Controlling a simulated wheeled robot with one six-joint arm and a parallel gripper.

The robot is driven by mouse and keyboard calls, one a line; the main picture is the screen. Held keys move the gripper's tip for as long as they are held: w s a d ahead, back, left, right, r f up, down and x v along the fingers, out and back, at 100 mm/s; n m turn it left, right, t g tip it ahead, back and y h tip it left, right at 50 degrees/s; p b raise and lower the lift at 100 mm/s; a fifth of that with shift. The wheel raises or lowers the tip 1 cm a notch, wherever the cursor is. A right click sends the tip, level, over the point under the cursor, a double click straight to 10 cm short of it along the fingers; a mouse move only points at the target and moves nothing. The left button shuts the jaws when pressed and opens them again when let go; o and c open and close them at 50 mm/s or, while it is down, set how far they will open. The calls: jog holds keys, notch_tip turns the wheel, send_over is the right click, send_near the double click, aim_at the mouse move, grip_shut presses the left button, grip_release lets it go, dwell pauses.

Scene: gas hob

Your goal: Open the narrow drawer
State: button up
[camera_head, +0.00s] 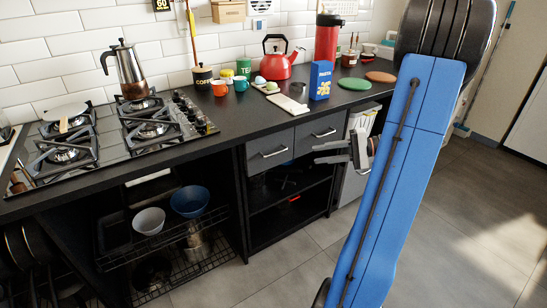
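Two grey drawer fronts sit side by side under the black worktop, the left drawer (263,142) and the right drawer (314,126). Each has a pale bar handle, the left handle (273,153) and the right handle (325,134). Both drawers look closed. I cannot tell for sure which counts as the narrow one. My gripper (315,154) is in front of and just below the right drawer, pointing left. Its two grey fingers are apart, with nothing seen between them. It appears clear of both handles. My blue arm hides what lies behind it on the right.
Below the drawers is an open dark shelf unit (290,205). To its left a wire rack holds a white bowl (149,221) and a blue bowl (189,200). A gas hob (110,135) and kitchen items stand on the worktop. The grey floor (240,280) in front is clear.

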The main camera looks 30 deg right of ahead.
aim_at(278, 153)
jog(key=w+a+f, duration=0.1)
jog(key=w+a, duration=0.2)
jog(key=w+a+f+t, duration=0.1)
jog(key=w+a, duration=0.2)
jog(key=w, duration=0.1)
jog(key=w+a+f+t, duration=0.1)
jog(key=w+a, duration=0.2)
jog(key=w, duration=0.1)
jog(key=shift+w+a+f+m, duration=0.1)
jog(key=shift+w+a+m, duration=0.1)
jog(key=shift+m, duration=0.2)
dwell(0.4)
grip_shut()
